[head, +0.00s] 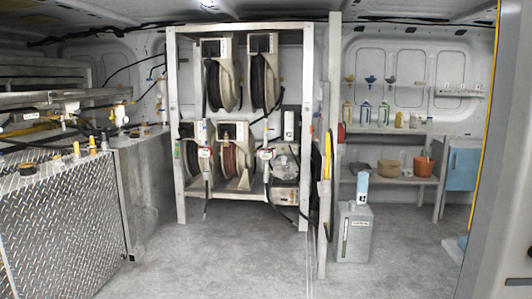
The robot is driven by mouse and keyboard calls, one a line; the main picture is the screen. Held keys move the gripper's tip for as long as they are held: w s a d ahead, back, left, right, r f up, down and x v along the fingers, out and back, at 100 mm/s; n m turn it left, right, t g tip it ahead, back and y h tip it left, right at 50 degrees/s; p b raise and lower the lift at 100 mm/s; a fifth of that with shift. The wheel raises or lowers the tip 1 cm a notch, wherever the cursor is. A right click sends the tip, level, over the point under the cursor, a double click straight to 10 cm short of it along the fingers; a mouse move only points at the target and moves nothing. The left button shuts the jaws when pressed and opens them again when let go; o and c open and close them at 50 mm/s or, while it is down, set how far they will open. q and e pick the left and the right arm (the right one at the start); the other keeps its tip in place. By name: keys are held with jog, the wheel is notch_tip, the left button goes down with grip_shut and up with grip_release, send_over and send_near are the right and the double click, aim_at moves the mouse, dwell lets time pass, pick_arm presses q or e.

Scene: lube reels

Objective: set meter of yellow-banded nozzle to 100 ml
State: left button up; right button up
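No nozzle with a clear yellow band can be made out at this distance. Two small white-and-red meter-like parts hang at the front of the reel rack, a left one (205,153) and a right one (266,154); their readings are too small to read. A yellow upright piece (327,157) shows at the post right of the rack; I cannot tell whether it belongs to a nozzle. Neither of my grippers is in view.
The metal rack (173,110) holds several hose reels. A diamond-plate cabinet (65,225) stands at left with small yellow-topped parts. A grey canister (354,235) stands right of the post. Shelves (385,181) hold bottles and pots. The middle floor (220,260) is clear.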

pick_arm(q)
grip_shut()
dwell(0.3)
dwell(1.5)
